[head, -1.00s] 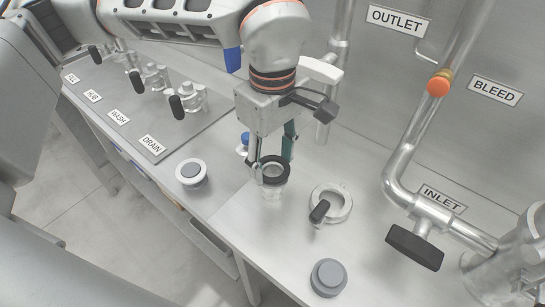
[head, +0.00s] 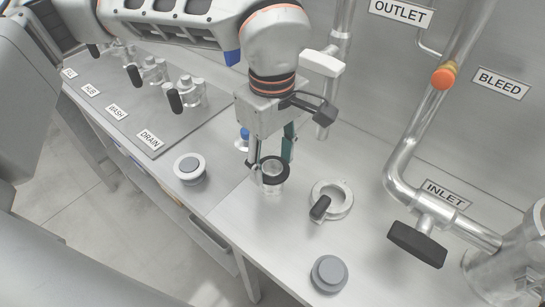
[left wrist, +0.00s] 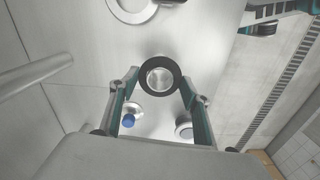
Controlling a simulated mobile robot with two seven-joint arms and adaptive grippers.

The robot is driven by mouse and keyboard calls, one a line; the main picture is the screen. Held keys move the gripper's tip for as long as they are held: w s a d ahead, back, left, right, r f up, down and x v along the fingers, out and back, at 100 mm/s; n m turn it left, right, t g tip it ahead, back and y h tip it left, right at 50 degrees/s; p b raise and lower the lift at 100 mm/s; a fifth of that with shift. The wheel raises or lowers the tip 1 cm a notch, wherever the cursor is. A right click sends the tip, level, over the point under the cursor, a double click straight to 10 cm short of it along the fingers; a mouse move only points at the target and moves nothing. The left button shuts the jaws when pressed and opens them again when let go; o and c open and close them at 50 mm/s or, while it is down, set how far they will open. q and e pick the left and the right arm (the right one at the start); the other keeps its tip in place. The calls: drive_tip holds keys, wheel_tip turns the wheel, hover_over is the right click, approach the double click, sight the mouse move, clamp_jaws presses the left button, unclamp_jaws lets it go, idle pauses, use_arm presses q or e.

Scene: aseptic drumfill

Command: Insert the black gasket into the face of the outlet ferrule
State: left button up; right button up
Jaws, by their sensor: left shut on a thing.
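The black gasket (head: 273,181) is a dark ring held roughly flat between the fingertips of my left gripper (head: 270,165), which is shut on it. In the left wrist view the gasket (left wrist: 160,91) sits between both fingers, with a shiny round metal surface showing through its hole. In the head view a shiny short piece (head: 270,192) shows directly below the ring. I cannot tell whether the ring touches it. The outlet pipe (head: 325,115), with a white valve handle, stands behind the gripper; which part is the outlet ferrule is unclear.
A clamp ring (head: 342,209) with a black knob lies right of the gasket. A grey cap (head: 329,273) is nearer the front edge, and a white-rimmed grey cap (head: 189,168) is at left. A blue-topped item (head: 244,135) stands behind the gripper. The inlet valve (head: 418,245) is at right.

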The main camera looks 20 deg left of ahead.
use_arm(q)
drive_tip(key=o, duration=1.3)
wheel_tip(320, 180, up, 12)
drive_tip(key=shift+r, duration=0.1)
